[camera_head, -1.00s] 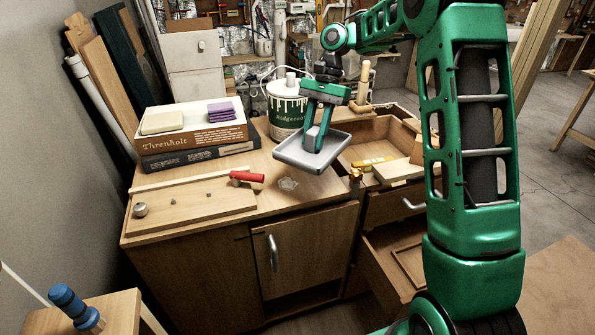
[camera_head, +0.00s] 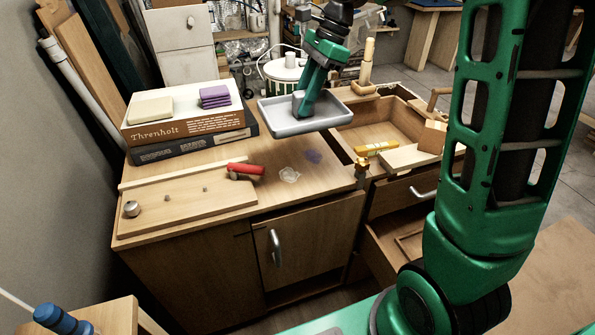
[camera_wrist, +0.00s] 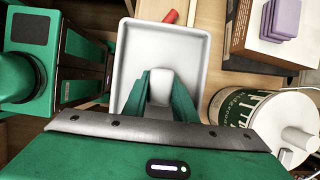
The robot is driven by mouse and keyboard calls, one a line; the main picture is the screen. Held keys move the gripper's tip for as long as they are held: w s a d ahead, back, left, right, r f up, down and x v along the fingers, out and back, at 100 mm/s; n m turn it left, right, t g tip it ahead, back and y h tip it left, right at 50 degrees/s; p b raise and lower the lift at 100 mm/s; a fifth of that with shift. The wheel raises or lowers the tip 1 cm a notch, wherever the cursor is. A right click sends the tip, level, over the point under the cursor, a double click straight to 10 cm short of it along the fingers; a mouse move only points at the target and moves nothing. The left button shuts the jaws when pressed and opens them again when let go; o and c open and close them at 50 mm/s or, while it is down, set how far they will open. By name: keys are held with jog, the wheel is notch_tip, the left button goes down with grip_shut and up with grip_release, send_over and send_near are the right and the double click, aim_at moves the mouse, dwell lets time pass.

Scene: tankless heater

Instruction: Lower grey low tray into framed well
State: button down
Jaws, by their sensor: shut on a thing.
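The grey low tray (camera_head: 272,124) is a shallow rectangle with a raised rim. My gripper (camera_head: 301,104) is shut on the raised block at its middle and holds it above the worktop, slightly tilted in the picture. In the wrist view the tray (camera_wrist: 192,55) lies beyond the green fingers (camera_wrist: 162,90), which close on the pale block. A thin wooden frame (camera_head: 408,243) shows inside the lower open drawer at the right; I cannot tell for sure that it is the framed well. My arm hides part of that drawer.
The worktop (camera_head: 225,205) holds stacked boxes (camera_head: 190,137), a red-handled tool (camera_head: 247,170) and a board with knobs. A paint can (camera_wrist: 270,115) stands close to the tray.

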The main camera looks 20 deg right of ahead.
jog(key=f, duration=1.7)
jog(key=shift+d+f, duration=0.2)
jog(key=shift+f, duration=0.15)
jog(key=shift+f, duration=0.1)
jog(key=c, duration=1.5)
grip_release()
jog(key=shift+o, duration=0.2)
jog(key=shift+f, duration=0.1)
jog(key=v, duration=1)
jog(key=s+d+n+h, duration=0.1)
jog(key=s+d+n, duration=0.2)
jog(key=s, duration=0.7)
jog(key=s+d+r+n+h, duration=0.1)
jog(key=s+d+n, duration=0.3)
jog(key=s, duration=0.7)
jog(key=s+d+n+h, duration=0.2)
jog(key=s+d+n, duration=0.2)
jog(key=s, duration=0.6)
jog(key=shift+s+d+r, duration=0.2)
jog(key=shift+s+d, duration=0.05)
jog(key=shift+d, duration=0.25)
